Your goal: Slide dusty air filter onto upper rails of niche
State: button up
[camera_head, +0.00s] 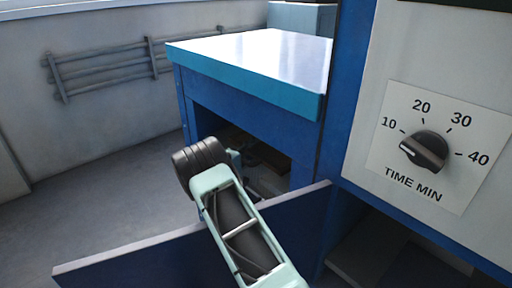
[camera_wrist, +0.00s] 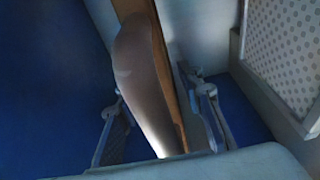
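The dusty air filter appears in the wrist view as an upright panel (camera_wrist: 143,85) with a grey-brown face and a light wooden edge. My gripper (camera_wrist: 152,85) has one finger on each side of it, and the fingers appear closed on it. In the head view, my arm reaches into the dark niche (camera_head: 200,125) of the blue cabinet below the white top. A brownish part of the filter (camera_head: 262,155) shows dimly inside. The fingertips are hidden in the head view, and the upper rails cannot be made out.
A blue door panel (camera_head: 150,262) stands open in front of the niche, below my arm. A timer knob (camera_head: 425,150) is on the panel at right. A dotted panel (camera_wrist: 288,50) is close by on the right in the wrist view. Pipes (camera_head: 105,68) run along the wall.

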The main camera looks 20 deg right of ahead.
jog(key=v, duration=1.1)
jog(key=shift+a, duration=0.2)
jog(key=shift+s+a, duration=0.1)
jog(key=shift+s, duration=0.1)
